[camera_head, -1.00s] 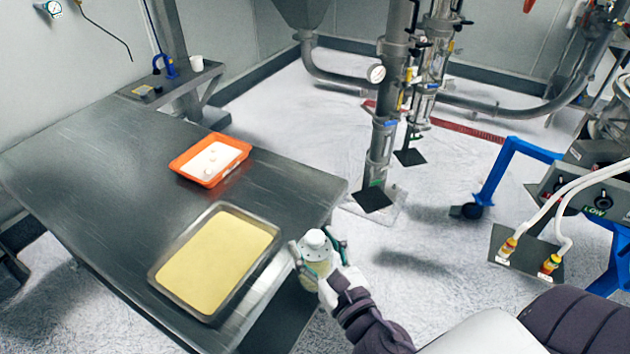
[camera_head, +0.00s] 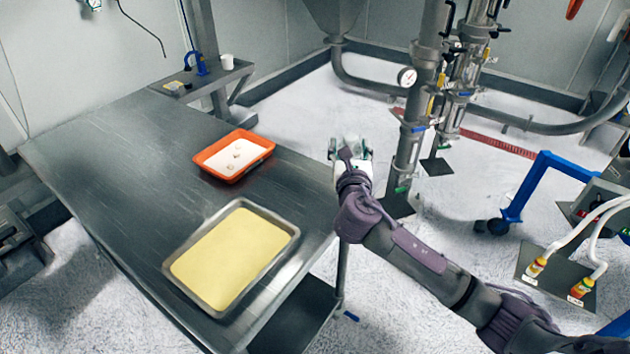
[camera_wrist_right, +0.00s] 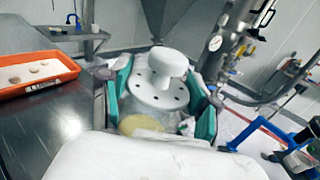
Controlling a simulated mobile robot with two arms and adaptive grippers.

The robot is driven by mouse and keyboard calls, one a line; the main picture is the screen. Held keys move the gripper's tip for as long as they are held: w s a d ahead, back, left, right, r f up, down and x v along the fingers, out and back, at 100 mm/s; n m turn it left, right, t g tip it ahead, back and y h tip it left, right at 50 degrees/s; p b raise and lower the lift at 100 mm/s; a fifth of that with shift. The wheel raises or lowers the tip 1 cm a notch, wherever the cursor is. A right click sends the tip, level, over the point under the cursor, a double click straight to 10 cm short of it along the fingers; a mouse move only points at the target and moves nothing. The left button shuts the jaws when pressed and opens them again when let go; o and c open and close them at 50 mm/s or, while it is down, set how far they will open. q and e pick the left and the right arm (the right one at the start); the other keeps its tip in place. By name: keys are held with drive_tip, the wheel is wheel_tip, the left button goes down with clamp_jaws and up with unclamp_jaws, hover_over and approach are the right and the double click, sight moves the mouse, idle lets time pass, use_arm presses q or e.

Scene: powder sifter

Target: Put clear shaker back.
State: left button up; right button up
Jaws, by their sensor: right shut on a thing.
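The clear shaker (camera_wrist_right: 158,90) has a white lid with holes and a white knob on top, and pale yellow powder shows inside it in the right wrist view. My right gripper (camera_head: 350,150) is shut on the shaker, with its green-padded fingers on both sides of the body. In the head view the gripper and arm hide most of the shaker. They are just beyond the right edge of the steel table (camera_head: 115,190), above floor level. The shaker looks roughly upright. My left gripper is not in view.
An orange tray (camera_head: 258,163) with white powder and a steel tray (camera_head: 172,265) of yellow powder stand on the table. A small side shelf (camera_head: 220,77) holds a white cup (camera_head: 227,62) and a blue tool. Steel pipes (camera_head: 412,130) rise close to the gripper's right.

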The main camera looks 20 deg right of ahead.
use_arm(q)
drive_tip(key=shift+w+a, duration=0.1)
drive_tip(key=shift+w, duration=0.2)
use_arm(e)
drive_tip(key=w+a+f, duration=0.4)
drive_tip(key=a+f, duration=0.2)
drive_tip(key=f, duration=0.2)
drive_tip(key=shift+w+a+f, duration=0.4)
drive_tip(key=o, duration=1.6)
drive_tip(key=shift+f, duration=0.1)
drive_tip(key=shift+o, duration=0.2)
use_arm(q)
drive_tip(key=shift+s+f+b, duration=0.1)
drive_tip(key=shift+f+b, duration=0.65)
use_arm(e)
drive_tip(key=v, duration=1.2)
